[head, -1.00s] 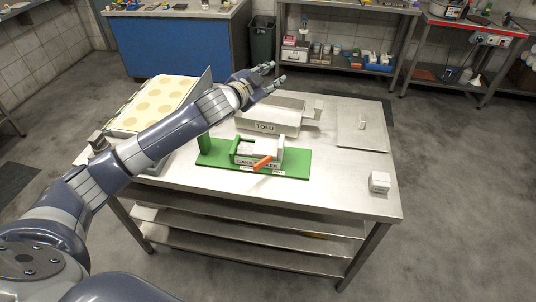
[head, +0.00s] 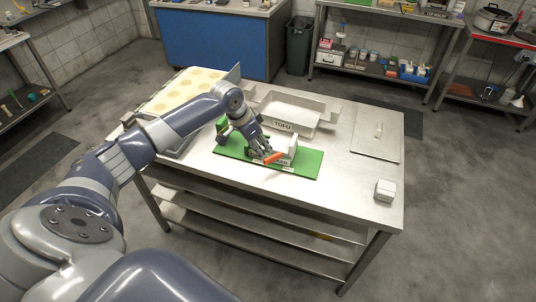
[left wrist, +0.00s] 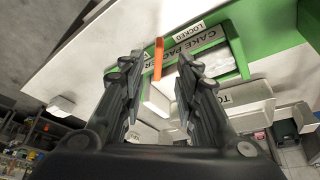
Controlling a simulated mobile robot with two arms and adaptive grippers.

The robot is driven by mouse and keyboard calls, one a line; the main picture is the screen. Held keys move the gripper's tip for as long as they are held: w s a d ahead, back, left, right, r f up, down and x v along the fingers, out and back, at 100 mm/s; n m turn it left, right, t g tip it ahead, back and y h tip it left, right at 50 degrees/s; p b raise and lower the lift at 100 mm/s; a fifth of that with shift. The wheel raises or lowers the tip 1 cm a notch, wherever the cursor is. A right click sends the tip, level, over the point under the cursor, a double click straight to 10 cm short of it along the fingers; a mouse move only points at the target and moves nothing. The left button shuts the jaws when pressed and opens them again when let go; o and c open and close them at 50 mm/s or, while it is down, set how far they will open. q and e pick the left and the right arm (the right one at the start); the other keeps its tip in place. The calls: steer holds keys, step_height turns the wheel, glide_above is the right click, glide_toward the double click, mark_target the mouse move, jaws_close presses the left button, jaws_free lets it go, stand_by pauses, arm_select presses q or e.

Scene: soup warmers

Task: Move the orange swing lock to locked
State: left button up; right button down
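The orange swing lock (head: 274,158) sits on the front of the white cake packer (head: 290,146), which stands on a green base (head: 308,166). In the head view the lock slants, its right end higher. My left gripper (head: 265,152) is just above and behind it, hiding part of the packer. In the left wrist view the gripper (left wrist: 160,62) is open, with the orange lock (left wrist: 158,60) showing between its fingertips; contact cannot be told. A "LOCKED" label (left wrist: 201,27) is on the green base, apart from the lock. My right gripper is not in view.
A tray labelled TOFU (head: 284,126) stands behind the packer. A flat metal lid (head: 377,142) lies to the right, and a small white box (head: 385,190) sits near the right edge. A tray with round pale discs (head: 180,95) is at the left.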

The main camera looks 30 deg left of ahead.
mark_target(269, 157)
arm_select(q)
steer(key=x, duration=0.6)
steer(key=shift+w+d+f+p, duration=0.15)
steer(key=shift+p, duration=0.2)
jaws_close()
